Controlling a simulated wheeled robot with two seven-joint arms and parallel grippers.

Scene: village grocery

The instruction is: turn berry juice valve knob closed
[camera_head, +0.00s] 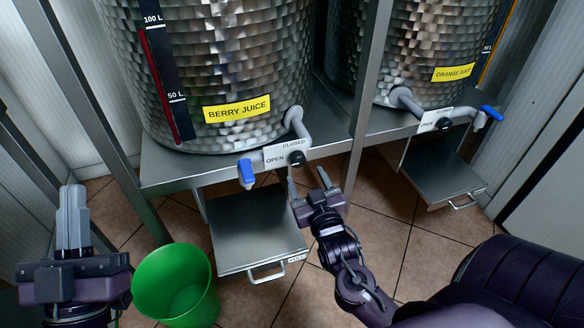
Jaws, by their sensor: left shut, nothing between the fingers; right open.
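The berry juice tank (215,60) stands on a metal stand, with a yellow BERRY JUICE label. Below the label its pipe leads to a black valve knob (296,158) on a white plate (277,156) marked OPEN and CLOSED. A blue spout piece (246,173) hangs to the left of the plate. The knob's exact turn is too small to tell. My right gripper (307,178) is open and empty, its fingertips just below and to the right of the knob. I cannot tell whether they touch it. My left gripper (73,217) is shut and empty at the far left.
A green bucket (148,280) stands on the tiled floor between my grippers. A metal drawer tray (258,232) sticks out below the berry valve. The orange juice tank (425,45) has its own knob (445,124) to the right. A stand post (366,95) separates the tanks.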

